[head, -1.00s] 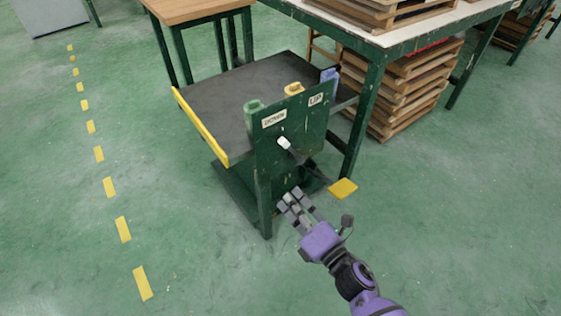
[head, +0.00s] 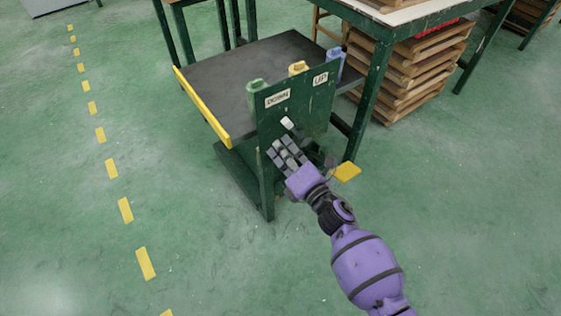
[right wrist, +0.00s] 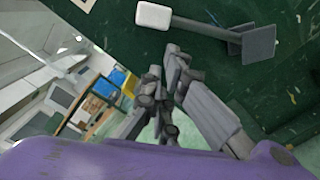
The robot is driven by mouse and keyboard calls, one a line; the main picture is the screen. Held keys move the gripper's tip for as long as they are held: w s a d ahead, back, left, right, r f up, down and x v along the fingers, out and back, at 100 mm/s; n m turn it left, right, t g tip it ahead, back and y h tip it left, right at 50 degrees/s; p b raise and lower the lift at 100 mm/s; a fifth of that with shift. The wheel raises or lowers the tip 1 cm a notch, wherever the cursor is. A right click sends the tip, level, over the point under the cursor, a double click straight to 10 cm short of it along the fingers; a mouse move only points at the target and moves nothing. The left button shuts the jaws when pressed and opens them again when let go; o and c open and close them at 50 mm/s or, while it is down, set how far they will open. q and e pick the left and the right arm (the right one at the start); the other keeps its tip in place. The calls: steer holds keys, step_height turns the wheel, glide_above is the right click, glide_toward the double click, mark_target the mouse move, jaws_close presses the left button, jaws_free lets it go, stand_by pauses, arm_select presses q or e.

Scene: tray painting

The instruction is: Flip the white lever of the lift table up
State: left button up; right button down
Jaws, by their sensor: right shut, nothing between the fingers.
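The lift table's dark top (head: 225,80) has a green upright panel (head: 315,108) at its near right side, with "DOWN" and "UP" labels. The white lever tip (head: 287,123) shows on the panel below the labels, just above my right gripper. In the right wrist view the white lever (right wrist: 153,15) has a grey rod running right to a grey bracket on the green panel. My right gripper (head: 278,148) is shut and empty, just below the lever tip in the head view. In the right wrist view its fingertips (right wrist: 165,70) are apart from the lever. My left gripper is not in view.
Green, yellow and blue bottles (head: 298,68) stand behind the panel. A yellow pedal-like plate (head: 347,172) is low at the right. A workbench (head: 400,38) and stacked wooden trays (head: 415,75) stand behind on the right. The floor at left is clear.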

steer(key=shift+w+d+r, duration=0.35)
steer(key=shift+w, duration=0.1)
steer(key=shift+d+r+m+p, duration=0.1)
steer(key=shift+r+m+p, duration=0.15)
steer(key=shift+m+p, duration=0.1)
steer(key=shift+w, duration=0.1)
